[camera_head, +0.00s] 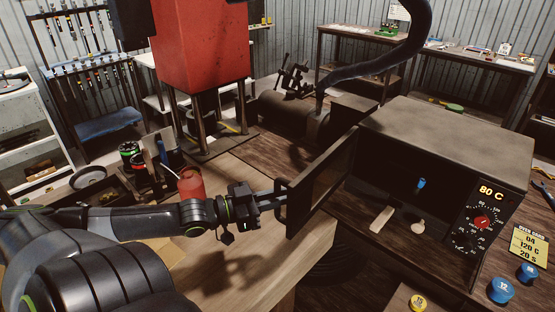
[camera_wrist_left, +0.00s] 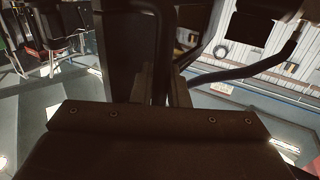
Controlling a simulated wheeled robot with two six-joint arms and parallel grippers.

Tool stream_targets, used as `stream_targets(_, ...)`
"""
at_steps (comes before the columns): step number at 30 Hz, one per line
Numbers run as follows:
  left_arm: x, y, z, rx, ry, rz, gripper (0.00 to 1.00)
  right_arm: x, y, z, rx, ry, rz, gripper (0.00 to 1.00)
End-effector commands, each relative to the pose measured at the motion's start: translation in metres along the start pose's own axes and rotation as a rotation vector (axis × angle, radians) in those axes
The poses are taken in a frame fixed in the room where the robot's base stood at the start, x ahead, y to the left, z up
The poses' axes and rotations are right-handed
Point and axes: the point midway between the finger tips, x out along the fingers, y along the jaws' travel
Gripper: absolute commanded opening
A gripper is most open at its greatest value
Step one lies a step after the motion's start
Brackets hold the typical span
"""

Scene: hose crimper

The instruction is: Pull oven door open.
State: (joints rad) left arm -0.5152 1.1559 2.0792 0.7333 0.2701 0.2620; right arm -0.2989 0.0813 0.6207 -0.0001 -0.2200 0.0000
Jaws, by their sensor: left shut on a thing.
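The oven (camera_head: 445,135) is a dark box on the right with a lit 80 C display and a red knob. Its door (camera_head: 322,186) hangs on the oven's left side and stands swung well out, so the cavity shows. My left gripper (camera_head: 278,197) comes in from the left and is shut on the door handle (camera_head: 282,205) at the door's outer edge. In the left wrist view, my left gripper's fingers (camera_wrist_left: 163,85) close on a dark upright bar, the handle. Inside the oven is a small blue piece (camera_head: 421,185). My right gripper is not in view.
A red press (camera_head: 200,45) stands behind my left arm. A red bottle (camera_head: 191,184) is close to that arm. The wooden tabletop (camera_head: 290,250) below the gripper is clear.

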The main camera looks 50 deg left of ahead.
Motion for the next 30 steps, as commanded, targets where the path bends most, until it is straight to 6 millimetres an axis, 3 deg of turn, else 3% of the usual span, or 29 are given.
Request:
stream_targets(1, -0.001, -0.001, 0.003, -0.002, -0.008, -0.004, 0.00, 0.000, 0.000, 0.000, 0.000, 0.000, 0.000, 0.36)
stream_targets(2, -0.001, -0.001, 0.002, -0.002, -0.008, -0.004, 0.18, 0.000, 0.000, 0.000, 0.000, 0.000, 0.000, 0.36)
stream_targets(6, 0.000, -0.001, 0.002, -0.001, -0.005, -0.002, 0.33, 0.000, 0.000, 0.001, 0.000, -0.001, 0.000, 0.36)
stream_targets(20, -0.003, 0.000, 0.000, 0.000, -0.002, 0.000, 0.33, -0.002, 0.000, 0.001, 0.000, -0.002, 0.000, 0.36)
stream_targets(30, -0.045, 0.000, -0.001, 0.000, -0.009, -0.001, 0.33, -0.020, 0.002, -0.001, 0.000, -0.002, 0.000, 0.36)
